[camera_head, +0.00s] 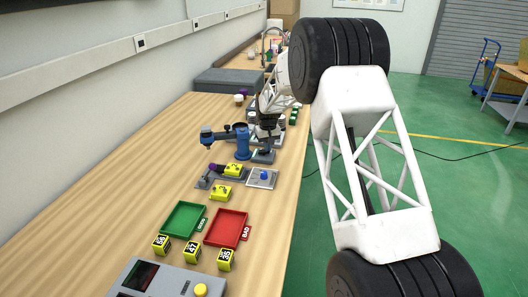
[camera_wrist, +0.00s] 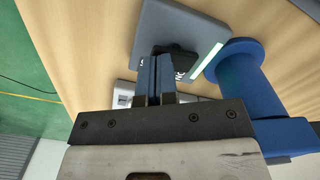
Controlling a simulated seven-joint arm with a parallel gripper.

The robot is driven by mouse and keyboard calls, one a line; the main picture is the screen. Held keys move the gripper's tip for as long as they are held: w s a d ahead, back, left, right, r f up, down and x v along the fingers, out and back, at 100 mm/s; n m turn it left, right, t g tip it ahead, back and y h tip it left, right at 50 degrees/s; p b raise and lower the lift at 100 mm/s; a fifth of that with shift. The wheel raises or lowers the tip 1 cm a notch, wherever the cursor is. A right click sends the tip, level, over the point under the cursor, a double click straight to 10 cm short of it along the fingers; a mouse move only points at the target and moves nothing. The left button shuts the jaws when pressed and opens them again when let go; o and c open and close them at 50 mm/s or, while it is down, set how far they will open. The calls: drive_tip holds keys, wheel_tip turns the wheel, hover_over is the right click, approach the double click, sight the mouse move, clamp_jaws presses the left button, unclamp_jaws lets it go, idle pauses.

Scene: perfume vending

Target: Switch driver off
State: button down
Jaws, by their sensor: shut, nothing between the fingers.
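The driver (camera_head: 242,142) seems to be the blue upright device with a side arm in the middle of the workbench. Its blue column (camera_wrist: 238,70) also shows at the right in the wrist view. Next to it a flat grey box (camera_wrist: 165,28) carries a dark raised part and a pale green strip; whether that part is the switch I cannot tell. My gripper (camera_wrist: 158,60) is shut and empty, with its fingertips over or against the grey box by the dark part. Contact is unclear, and the fingers hide some of the box. In the head view my gripper (camera_head: 266,147) is beside the blue device.
Nearer on the bench (camera_head: 120,195) are a green tray (camera_head: 184,220), a red tray (camera_head: 226,229), several yellow numbered blocks (camera_head: 192,251) and a grey console (camera_head: 160,280) with a yellow button. A small plate with a blue knob (camera_head: 263,177) lies close to the driver.

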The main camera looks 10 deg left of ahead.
drive_tip(key=shift+f, duration=0.35)
idle(0.3)
drive_tip(key=shift+r, duration=3.5)
drive_tip(key=shift+d+r, duration=0.1)
